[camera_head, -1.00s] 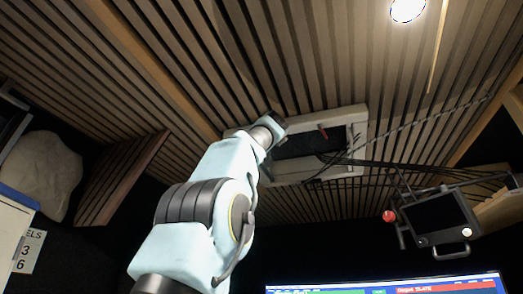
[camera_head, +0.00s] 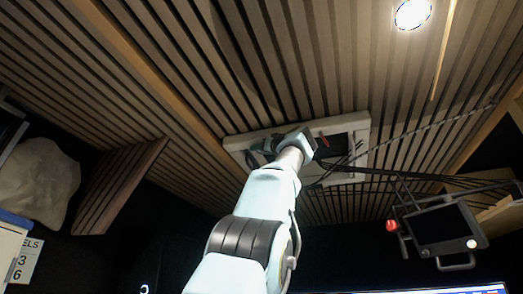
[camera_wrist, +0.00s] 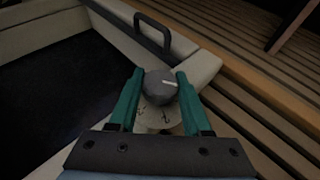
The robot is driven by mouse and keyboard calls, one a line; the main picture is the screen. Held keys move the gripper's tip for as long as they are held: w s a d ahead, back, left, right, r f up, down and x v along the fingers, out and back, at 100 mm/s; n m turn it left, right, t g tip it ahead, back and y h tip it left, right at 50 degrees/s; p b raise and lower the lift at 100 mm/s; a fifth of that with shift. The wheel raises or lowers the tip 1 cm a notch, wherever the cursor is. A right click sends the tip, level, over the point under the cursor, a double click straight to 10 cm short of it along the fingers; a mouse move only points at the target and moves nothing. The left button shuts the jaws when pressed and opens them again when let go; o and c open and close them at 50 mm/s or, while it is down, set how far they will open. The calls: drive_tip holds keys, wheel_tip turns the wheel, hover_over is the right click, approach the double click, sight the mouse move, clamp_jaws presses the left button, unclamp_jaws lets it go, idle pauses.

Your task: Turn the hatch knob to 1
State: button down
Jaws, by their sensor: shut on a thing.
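The hatch knob (camera_wrist: 160,88) is a round grey dial with a white pointer line, in the middle of the wrist view. The line points to the right in that view. Small dark marks show on the pale plate (camera_wrist: 156,116) below it, too small to read surely. My gripper (camera_wrist: 160,82) has its two green fingers on either side of the knob, shut on it. In the head view my gripper (camera_head: 264,148) is up at the left part of the white hatch frame (camera_head: 358,158) in the ceiling; the knob is hidden there.
A black handle (camera_wrist: 153,30) stands on the frame beyond the knob. The dark hatch opening (camera_wrist: 60,95) lies to the left in the wrist view. A red lever (camera_head: 323,140) and black cables (camera_head: 400,173) are near the hatch. A monitor (camera_head: 438,224) hangs at the right.

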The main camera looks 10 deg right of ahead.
drive_tip(key=shift+f, duration=0.15)
drive_tip(key=shift+c, duration=1.7)
unclamp_jaws()
drive_tip(key=b+v, duration=0.6)
drive_tip(key=v, duration=0.4)
drive_tip(key=shift+s, duration=0.4)
drive_tip(key=shift+d, duration=0.1)
